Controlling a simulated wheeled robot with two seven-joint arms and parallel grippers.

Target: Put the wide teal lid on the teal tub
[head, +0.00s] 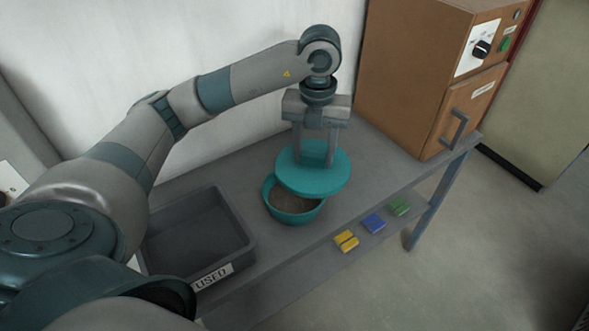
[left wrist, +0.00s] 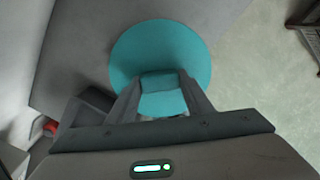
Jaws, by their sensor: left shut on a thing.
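The wide teal lid (head: 312,172) is a flat round disc with a block-shaped grip on top. My left gripper (head: 316,160) is shut on that grip and holds the lid from above. The lid also fills the middle of the left wrist view (left wrist: 160,50). The teal tub (head: 294,217) stands on the grey table with brown grainy contents showing. The lid is above the tub, offset toward the back and right, so the tub's front left opening is uncovered. The left wrist view does not show the tub; the lid hides what is under it. My right gripper is not in view.
A grey bin labelled USED (head: 248,251) stands left of the tub. A brown oven-like cabinet (head: 405,75) with a handle stands at the back right.

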